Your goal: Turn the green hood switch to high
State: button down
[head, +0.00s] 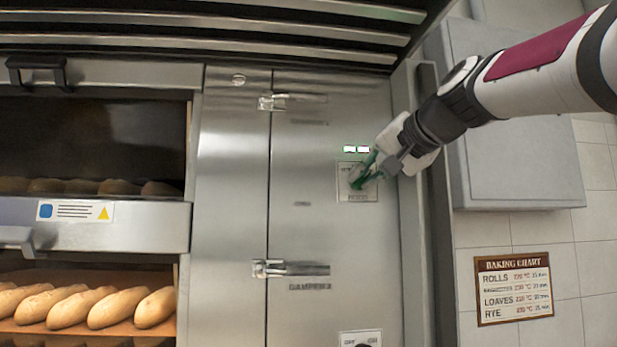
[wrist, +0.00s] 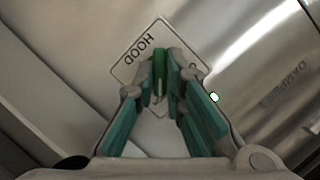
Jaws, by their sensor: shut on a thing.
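The green hood switch (wrist: 160,70) sits on a light label plate (wrist: 134,50) marked HOOD in the wrist view. In the head view the plate (head: 345,181) is on the steel panel right of the ovens, and the switch is mostly hidden by my gripper. My gripper (head: 364,178) comes in from the right, its fingers at the switch. In the wrist view its two teal-padded fingers (wrist: 160,88) close on the switch from both sides. The switch's exact setting cannot be read, as the fingers cover part of the plate.
Two damper handles (head: 292,269) (head: 290,102) stick out on the steel panel. Another plate (head: 360,338) is below. A grey box (head: 515,150) and a baking chart (head: 514,287) are on the right wall. Oven decks with loaves (head: 118,307) are at left.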

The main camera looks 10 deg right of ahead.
jog(key=c, duration=1.7)
grip_release()
jog(key=shift+o, duration=0.2)
jog(key=v, duration=1.2)
jog(key=s+a+f+n+g+h, duration=0.1)
jog(key=s+f, duration=0.4)
jog(key=f, duration=0.9)
jog(key=s+a+f+n+g+h, duration=0.1)
jog(key=s+f+g, duration=0.4)
jog(key=f, duration=1)
jog(key=s+a+f+n+g+h, duration=0.2)
jog(key=s+f+n, duration=0.2)
jog(key=f, duration=1)
jog(key=s, duration=0.3)
jog(key=shift+s+f+g, duration=0.2)
jog(key=shift+f+g, duration=0.05)
jog(key=shift+g, duration=0.15)
